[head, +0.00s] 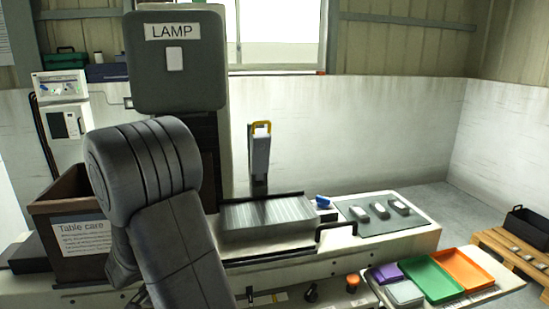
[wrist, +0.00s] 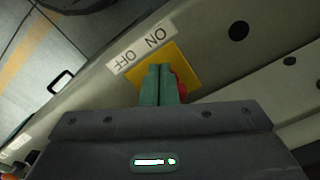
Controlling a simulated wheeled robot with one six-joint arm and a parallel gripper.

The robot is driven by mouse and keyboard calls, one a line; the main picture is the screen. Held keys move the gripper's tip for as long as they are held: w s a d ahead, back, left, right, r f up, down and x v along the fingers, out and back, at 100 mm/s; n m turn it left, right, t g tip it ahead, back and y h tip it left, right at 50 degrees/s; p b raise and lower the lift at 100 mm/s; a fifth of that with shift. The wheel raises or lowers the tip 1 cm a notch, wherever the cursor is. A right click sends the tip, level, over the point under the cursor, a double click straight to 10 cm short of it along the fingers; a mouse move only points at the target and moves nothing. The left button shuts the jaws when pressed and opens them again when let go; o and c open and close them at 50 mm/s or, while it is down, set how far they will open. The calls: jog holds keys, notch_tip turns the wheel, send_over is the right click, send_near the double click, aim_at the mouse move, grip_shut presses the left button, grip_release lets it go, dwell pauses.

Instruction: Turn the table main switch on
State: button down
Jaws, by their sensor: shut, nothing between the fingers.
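The main switch shows in the wrist view as a yellow plate (wrist: 187,66) with a red knob (wrist: 181,88), mostly hidden behind my fingers. A white label (wrist: 142,47) reading ON and OFF sits beside the plate and appears upside down. My gripper (wrist: 161,68) has green fingers closed together, with nothing between them. The fingers overlap the plate and the left part of the red knob; I cannot tell whether they touch it. In the head view my arm reaches down at the lower left, and neither the gripper nor the switch is visible.
The machine table carries a grey ribbed block (head: 267,217) and a panel with small parts (head: 411,222). Green (head: 432,278) and orange (head: 462,268) trays lie at the right front. A brown Table care box (head: 52,208) stands left. A black handle (wrist: 61,82) shows in the wrist view.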

jog(key=shift+w+a, duration=0.25)
jog(key=shift+a, duration=0.3)
jog(key=shift+w+a, duration=0.1)
jog(key=shift+a, duration=0.05)
dwell(0.4)
jog(key=shift+s+a, duration=0.25)
jog(key=shift+s, duration=0.1)
notch_tip(320, 180, up, 6)
jog(key=p, duration=0.4)
jog(key=shift+p, duration=0.3)
